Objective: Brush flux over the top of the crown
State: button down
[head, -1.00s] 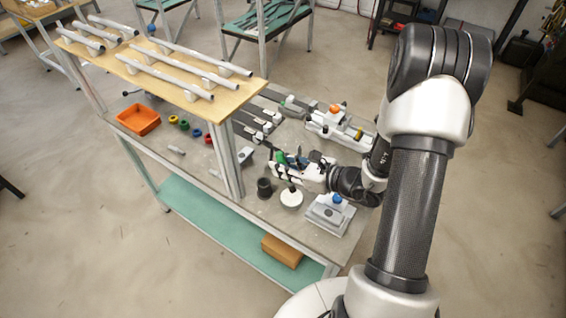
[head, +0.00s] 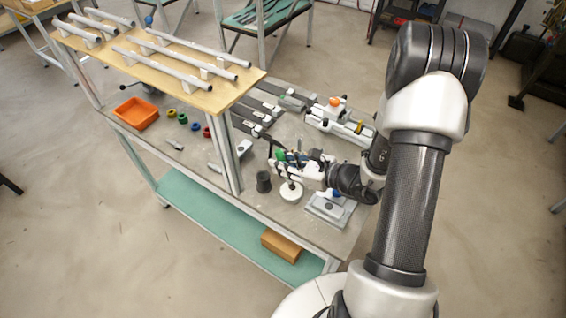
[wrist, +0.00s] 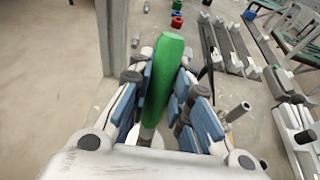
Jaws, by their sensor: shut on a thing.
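A brush with a green handle (wrist: 165,75) stands between the blue-padded fingers of my gripper (wrist: 158,105) in the wrist view. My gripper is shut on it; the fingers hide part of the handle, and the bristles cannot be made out. In the head view my gripper (head: 292,164) is over the front right of the bench, with the green handle (head: 280,154) at its left end. A round white pot (head: 291,191) is just below it. I cannot tell which part is the crown.
A dark cup (head: 264,182) stands left of the pot. A grey block with a blue knob (head: 331,207) is to the right. Jig rails and clamps (head: 337,118) lie behind. An orange tray (head: 136,113) and coloured rings are at left. A shelf post (head: 229,160) rises nearby.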

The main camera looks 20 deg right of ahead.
aim_at(281, 153)
jog(key=shift+f+b, duration=0.6)
dwell(1.6)
jog(key=shift+r, duration=0.1)
jog(key=shift+r+p, duration=2.5)
jog(key=shift+r, duration=1)
jog(key=shift+f, duration=0.1)
jog(key=shift+a+f+b, duration=0.15)
jog(key=shift+a+b, duration=0.15)
jog(key=shift+b, duration=0.05)
jog(key=a+n+g+y+b, duration=0.1)
jog(key=a+f+n+g+y+b, duration=0.1)
jog(key=a, duration=0.1)
jog(key=a+n+g+y+b, duration=0.1)
jog(key=shift+s+a+f+n, duration=0.3)
jog(key=shift+s, duration=0.05)
